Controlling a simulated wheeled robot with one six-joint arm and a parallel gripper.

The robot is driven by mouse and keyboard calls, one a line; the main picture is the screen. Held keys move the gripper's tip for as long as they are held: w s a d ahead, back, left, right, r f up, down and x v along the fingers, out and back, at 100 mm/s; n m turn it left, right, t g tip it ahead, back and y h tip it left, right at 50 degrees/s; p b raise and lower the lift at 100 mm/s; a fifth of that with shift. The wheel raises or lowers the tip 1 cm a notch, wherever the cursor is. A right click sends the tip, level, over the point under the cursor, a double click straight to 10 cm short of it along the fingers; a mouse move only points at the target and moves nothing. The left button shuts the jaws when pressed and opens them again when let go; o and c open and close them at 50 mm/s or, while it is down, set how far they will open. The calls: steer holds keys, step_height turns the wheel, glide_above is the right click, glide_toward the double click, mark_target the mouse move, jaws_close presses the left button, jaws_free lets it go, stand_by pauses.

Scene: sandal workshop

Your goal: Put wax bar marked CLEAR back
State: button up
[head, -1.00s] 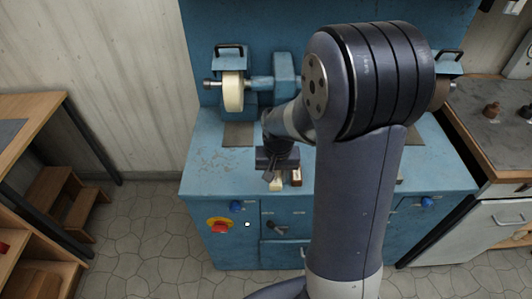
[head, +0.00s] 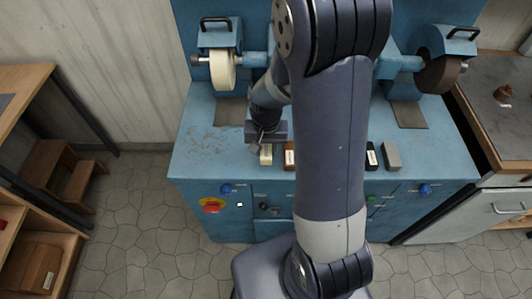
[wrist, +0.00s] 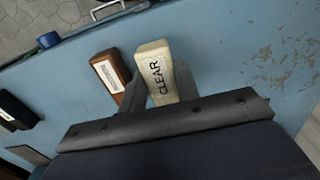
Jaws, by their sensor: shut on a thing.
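The cream wax bar marked CLEAR (wrist: 155,68) is between the fingers of my gripper (wrist: 158,85) in the wrist view, with its label facing the camera. My gripper is shut on it. In the head view the bar (head: 266,156) shows just below my gripper (head: 264,147), near the front edge of the blue bench (head: 215,160). I cannot tell whether the bar touches the bench top. A brown bar with a white label (wrist: 112,75) is close beside it, and it also shows in the head view (head: 289,157).
A black bar (head: 372,157) and a grey bar (head: 392,156) lie farther right along the bench front. A pale wheel (head: 222,70) and a dark wheel (head: 438,74) stand at the back. The bench's left part is clear. My arm hides its middle.

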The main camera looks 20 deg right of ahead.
mark_target(266, 150)
steer(key=shift+f, duration=1.55)
steer(key=shift+f, duration=0.25)
steer(key=o, duration=1)
steer(key=shift+r, duration=0.15)
steer(key=shift+c, duration=0.2)
step_height(266, 150, up, 12)
steer(key=shift+r, duration=0.15)
